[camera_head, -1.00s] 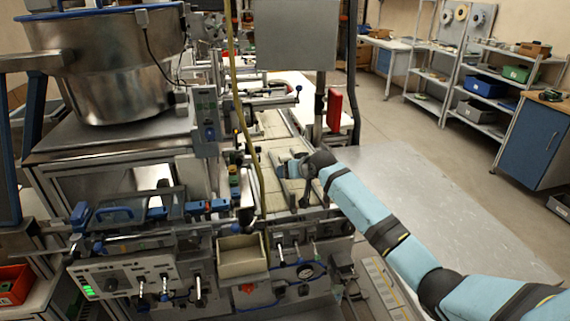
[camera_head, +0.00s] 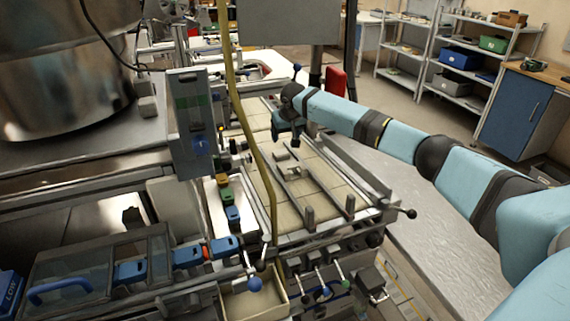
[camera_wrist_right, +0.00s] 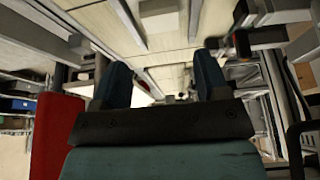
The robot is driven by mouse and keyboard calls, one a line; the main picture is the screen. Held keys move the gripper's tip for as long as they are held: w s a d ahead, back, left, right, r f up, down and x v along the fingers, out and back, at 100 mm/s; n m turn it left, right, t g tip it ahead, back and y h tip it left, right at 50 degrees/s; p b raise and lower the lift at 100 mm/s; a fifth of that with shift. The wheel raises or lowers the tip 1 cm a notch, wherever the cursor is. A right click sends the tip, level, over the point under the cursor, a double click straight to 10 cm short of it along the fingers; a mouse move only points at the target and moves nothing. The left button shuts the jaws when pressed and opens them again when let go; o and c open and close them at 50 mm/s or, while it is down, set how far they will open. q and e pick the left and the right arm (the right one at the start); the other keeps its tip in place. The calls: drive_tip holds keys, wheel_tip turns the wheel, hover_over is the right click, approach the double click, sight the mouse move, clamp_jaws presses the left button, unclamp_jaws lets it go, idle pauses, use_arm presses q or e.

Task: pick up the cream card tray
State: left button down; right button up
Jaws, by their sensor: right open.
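A cream open-topped tray (camera_head: 262,303) is at the bottom of the head view, on the front of the machine below the conveyor. Its lower edge is cut off by the frame, and the part I see inside looks empty. My right gripper (camera_head: 287,138) is over the far part of the conveyor, well beyond the tray and apart from it. In the right wrist view its two dark fingers (camera_wrist_right: 162,82) stand apart with nothing between them. I cannot make out the cream tray in that view. My left gripper is not in view.
A yellow hose (camera_head: 237,110) hangs in front of the conveyor (camera_head: 325,200). A grey control box (camera_head: 191,125) stands to its left. Knobbed levers (camera_head: 323,288) stick out right of the cream tray. A bare metal tabletop (camera_head: 450,245) lies right of the conveyor.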

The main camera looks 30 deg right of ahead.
sight(281, 152)
drive_tip(key=x, duration=1)
drive_tip(key=shift+w, duration=0.3)
drive_tip(key=shift+s, duration=0.1)
drive_tip(key=c, duration=0.8)
